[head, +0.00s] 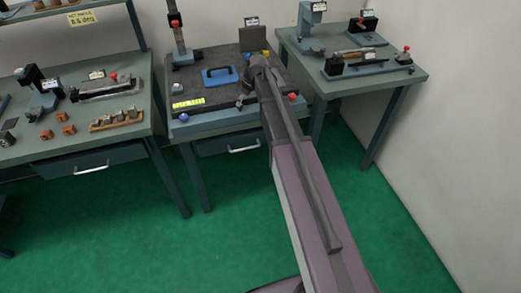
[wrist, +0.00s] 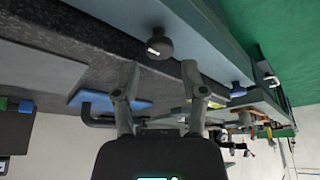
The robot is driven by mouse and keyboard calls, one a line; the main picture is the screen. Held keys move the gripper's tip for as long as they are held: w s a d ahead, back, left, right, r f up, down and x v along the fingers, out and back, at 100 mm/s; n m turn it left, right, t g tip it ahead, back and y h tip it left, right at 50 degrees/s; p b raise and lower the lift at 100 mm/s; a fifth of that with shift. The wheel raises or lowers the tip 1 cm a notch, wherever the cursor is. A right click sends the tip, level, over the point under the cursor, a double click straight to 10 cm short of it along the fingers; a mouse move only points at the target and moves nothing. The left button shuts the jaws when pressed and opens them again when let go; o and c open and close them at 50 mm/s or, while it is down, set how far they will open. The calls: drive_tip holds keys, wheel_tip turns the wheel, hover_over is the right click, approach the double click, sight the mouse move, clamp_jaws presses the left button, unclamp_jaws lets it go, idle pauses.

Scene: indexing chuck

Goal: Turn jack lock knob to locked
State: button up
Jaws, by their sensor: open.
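A dark round knob (wrist: 159,46) with a small white mark sits at the edge of the dark speckled slab (wrist: 70,35) in the wrist view. No label names it, so I cannot tell for sure that it is the jack lock knob. My gripper (wrist: 160,72) is open. Its two fingers point toward this knob, one to each side, and the knob shows between and just beyond the tips; contact is not clear. In the head view my arm reaches over the middle bench and hides most of the gripper and the knob area.
A blue plate with a dark handle (head: 220,76) lies on the slab. A blue ball knob (head: 184,117) is at its front left and a red one (head: 292,97) right of my arm. A left bench (head: 60,155) and right bench (head: 345,82) carry fixtures. Green floor is clear in front.

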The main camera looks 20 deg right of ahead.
drive_tip(key=shift+p+v, duration=4.65)
drive_tip(key=shift+v, duration=0.75)
drive_tip(key=s+a+f+m+g+h+b, duration=0.1)
drive_tip(key=s+f+m+b, duration=0.3)
drive_tip(key=s, duration=0.9)
drive_tip(key=s+a+f+m+g+h+b, duration=0.2)
drive_tip(key=s+a+f+m+b, duration=0.1)
drive_tip(key=s, duration=1)
wheel_tip(320, 180, down, 2)
drive_tip(key=shift+s+a+f+m+b, duration=0.2)
drive_tip(key=shift+m+b, duration=0.3)
drive_tip(key=shift+m, duration=0.5)
drive_tip(key=shift+s+d, duration=0.1)
